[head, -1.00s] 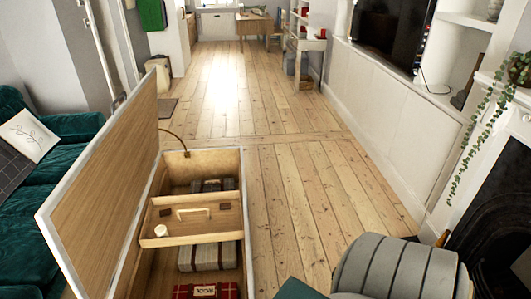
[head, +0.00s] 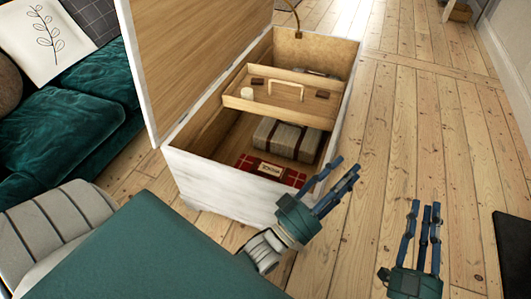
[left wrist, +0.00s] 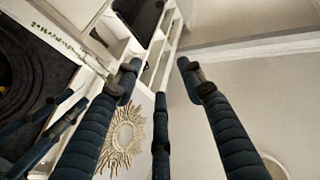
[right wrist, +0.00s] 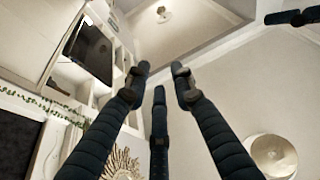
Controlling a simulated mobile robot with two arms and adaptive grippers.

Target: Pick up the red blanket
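The red blanket (head: 268,170) lies folded on the floor of the open chest, at its near end, with a pale label on top. The chest's near wall (head: 225,190) hides part of it. My left gripper (head: 340,178) is open and empty, just outside the chest's near right corner. My right gripper (head: 427,215) is open and empty over the floorboards, further right and apart from the chest. In the left wrist view my left gripper's fingers (left wrist: 160,75) are spread with nothing between them. The right wrist view shows the right fingers (right wrist: 160,80) spread and empty too.
A grey striped folded blanket (head: 287,138) lies behind the red one. A wooden tray (head: 280,100) spans the chest. The raised lid (head: 200,50) stands on the chest's left, beside a green sofa (head: 70,120). Bare floorboards (head: 420,120) lie clear to the right.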

